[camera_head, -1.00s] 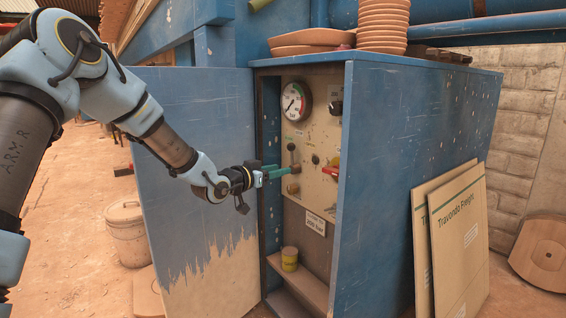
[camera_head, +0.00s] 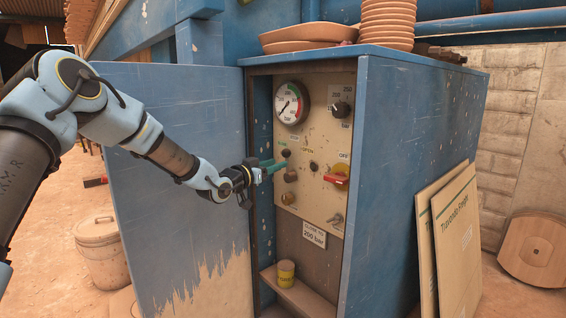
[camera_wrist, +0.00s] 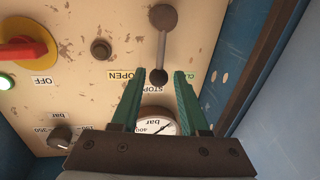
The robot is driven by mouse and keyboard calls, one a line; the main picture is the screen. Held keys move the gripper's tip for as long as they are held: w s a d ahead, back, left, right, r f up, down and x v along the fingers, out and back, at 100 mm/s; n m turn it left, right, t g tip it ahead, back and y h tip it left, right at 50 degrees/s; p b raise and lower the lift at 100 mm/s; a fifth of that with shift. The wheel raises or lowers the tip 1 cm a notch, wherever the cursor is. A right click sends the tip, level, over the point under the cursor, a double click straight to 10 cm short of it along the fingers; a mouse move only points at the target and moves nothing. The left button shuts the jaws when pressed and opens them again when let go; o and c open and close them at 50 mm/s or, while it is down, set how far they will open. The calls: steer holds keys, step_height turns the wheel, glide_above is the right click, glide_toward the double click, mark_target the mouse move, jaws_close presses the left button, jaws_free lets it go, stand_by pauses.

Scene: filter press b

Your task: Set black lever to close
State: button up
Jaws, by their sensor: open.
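The black lever shows in the wrist view, with its round knob (camera_wrist: 163,18) at the top of the picture and its dark pivot end (camera_wrist: 158,76) below. In the head view the lever's knob (camera_head: 291,175) hangs below its pivot, so the lever points down. The OPEN label (camera_wrist: 121,75) and a partly hidden label starting "CL" (camera_wrist: 190,77) flank the pivot, with STOP between. My gripper (camera_wrist: 160,72) is open, its green fingers either side of the pivot end in the picture. In the head view my gripper (camera_head: 284,165) is at the panel beside the lever; contact cannot be told.
The panel also carries a red switch (camera_head: 336,180) on yellow at OFF, a pressure gauge (camera_head: 291,103), a black knob (camera_head: 341,108) and a button (camera_head: 313,167). The blue cabinet door (camera_head: 180,130) stands open at left. A yellow tin (camera_head: 286,273) sits on the lower shelf.

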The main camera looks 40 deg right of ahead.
steer(key=d, duration=0.4)
steer(key=shift+w+d, duration=0.35)
steer(key=shift+d, duration=0.05)
jaws_close()
stand_by(1.1)
